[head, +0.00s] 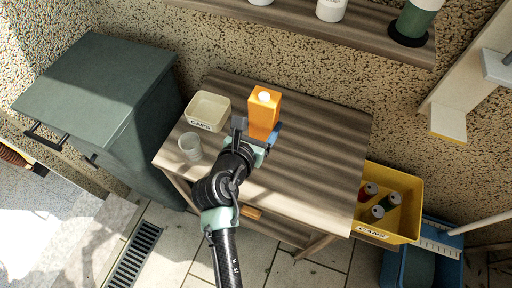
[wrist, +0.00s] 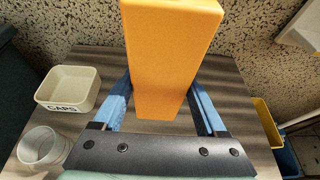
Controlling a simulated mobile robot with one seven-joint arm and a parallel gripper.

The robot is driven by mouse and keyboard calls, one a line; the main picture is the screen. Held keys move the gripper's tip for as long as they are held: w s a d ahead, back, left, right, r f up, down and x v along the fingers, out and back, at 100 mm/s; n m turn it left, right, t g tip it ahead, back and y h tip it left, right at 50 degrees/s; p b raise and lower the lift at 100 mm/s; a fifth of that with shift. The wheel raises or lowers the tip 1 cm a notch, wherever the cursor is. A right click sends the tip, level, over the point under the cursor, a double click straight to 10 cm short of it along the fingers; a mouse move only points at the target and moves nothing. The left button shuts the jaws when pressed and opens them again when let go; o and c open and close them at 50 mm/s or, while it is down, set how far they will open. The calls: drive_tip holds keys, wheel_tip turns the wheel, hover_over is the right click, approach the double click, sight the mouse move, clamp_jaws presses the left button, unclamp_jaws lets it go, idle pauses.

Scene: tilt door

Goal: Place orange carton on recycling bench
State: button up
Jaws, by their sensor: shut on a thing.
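The orange carton (head: 263,112) with a white cap stands upright between the fingers of my gripper (head: 257,135). In the wrist view the carton (wrist: 167,60) fills the space between the blue fingers of my gripper (wrist: 163,110), which is shut on it. The wooden bench (head: 310,150) lies under the carton, near its back middle. I cannot tell whether the carton's base touches the bench top; the wrist view shows its lower end close to the wood.
A cream box marked CAPS (head: 208,110) and a clear cup (head: 190,146) stand on the bench's left. A yellow CANS bin (head: 408,190) with cans is at right. A dark green cabinet (head: 95,85) stands left, and a shelf (head: 300,22) hangs above. The bench's right side is clear.

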drive_tip(key=shift+a+f, duration=0.1)
drive_tip(key=shift+f, duration=0.35)
wheel_tip(320, 180, down, 9)
drive_tip(key=b, duration=0.3)
drive_tip(key=shift+f, duration=0.1)
drive_tip(key=o, duration=1.3)
drive_tip(key=shift+c, duration=0.2)
